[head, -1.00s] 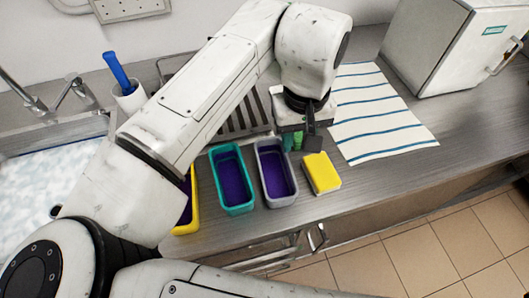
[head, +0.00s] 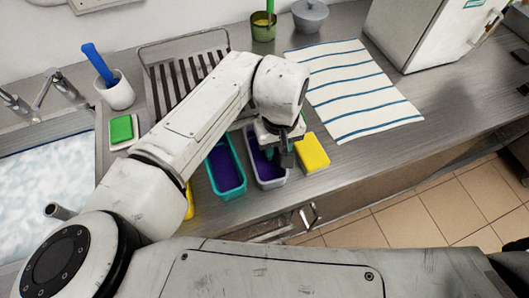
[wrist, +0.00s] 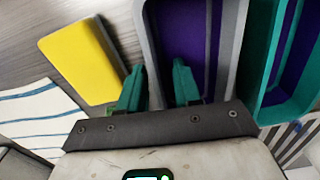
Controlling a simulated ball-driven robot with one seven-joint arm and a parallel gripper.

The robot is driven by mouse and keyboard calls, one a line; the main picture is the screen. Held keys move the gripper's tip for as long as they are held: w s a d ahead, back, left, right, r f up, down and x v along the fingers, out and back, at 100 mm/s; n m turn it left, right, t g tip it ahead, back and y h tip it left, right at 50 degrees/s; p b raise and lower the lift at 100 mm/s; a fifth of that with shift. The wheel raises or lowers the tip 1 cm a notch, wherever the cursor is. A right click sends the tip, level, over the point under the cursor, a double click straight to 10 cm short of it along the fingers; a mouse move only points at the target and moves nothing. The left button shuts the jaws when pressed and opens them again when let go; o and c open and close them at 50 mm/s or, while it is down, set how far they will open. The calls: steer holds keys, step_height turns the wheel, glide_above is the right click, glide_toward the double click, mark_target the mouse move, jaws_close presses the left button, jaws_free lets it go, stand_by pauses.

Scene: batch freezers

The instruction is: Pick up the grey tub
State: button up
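The grey tub (head: 269,184) has a purple inside and stands on the steel counter between the teal tub (head: 228,190) and the yellow sponge (head: 312,153). My gripper (head: 277,155) is over its right side in the head view and hides part of it. In the wrist view my open gripper (wrist: 158,84) has its two green fingertips apart. The left wall of the grey tub (wrist: 151,50) shows between them. One finger is on the sponge side, the other over the purple inside. I cannot tell whether either finger touches the wall.
A yellow tub (head: 190,205) is mostly behind my arm. A striped cloth (head: 350,90) lies at the right, with a white box-like appliance (head: 405,30) beyond. A drying rack (head: 172,80), a white cup (head: 116,92) and a sink (head: 40,190) are at the left.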

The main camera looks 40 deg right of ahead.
steer(key=shift+f, duration=0.15)
jaws_close()
stand_by(0.5)
